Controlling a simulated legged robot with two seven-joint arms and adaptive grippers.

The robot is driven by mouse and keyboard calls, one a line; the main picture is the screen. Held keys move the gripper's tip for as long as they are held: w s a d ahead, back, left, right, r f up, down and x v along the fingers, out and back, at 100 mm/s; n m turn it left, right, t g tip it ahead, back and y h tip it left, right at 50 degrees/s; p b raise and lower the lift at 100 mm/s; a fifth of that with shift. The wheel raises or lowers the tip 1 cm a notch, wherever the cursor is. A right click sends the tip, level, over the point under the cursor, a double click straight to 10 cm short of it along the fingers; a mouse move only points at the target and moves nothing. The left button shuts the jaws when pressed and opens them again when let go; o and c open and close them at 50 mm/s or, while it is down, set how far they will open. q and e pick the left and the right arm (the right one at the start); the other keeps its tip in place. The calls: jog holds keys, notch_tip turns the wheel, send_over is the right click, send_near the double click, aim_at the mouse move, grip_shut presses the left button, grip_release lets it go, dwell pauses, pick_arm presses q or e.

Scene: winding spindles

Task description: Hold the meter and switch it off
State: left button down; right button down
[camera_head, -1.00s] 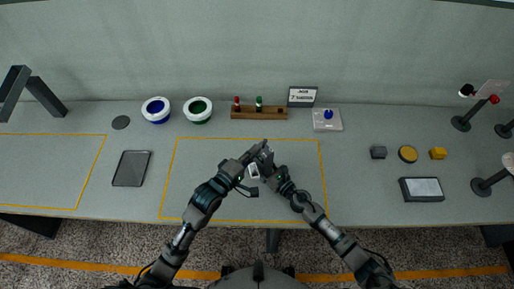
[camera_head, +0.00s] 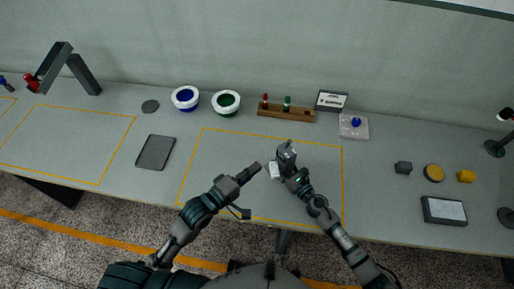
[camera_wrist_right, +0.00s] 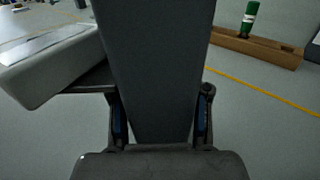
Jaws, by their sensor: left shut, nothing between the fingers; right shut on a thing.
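The meter (camera_head: 275,170) is a small pale box above the orange-outlined area in the middle of the table. My right gripper (camera_head: 286,153) is shut on it; the meter juts out to the gripper's left. In the right wrist view the meter (camera_wrist_right: 50,62) shows at the upper left, tilted, with a pale face. A dark block fills the middle of that view and hides the contact with the fingers. Whether the meter is on or off cannot be read. My left gripper (camera_head: 250,172) is shut and empty, just left of the meter with a small gap.
Behind stand a blue bowl (camera_head: 185,98), a green bowl (camera_head: 226,102), a wooden rack (camera_head: 286,114), a small sign (camera_head: 331,100) and a plate with a blue knob (camera_head: 354,126). A dark tray (camera_head: 155,152) lies left.

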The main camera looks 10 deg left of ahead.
jog(key=shift+c, duration=2.3)
grip_release()
jog(key=shift+f, duration=0.1)
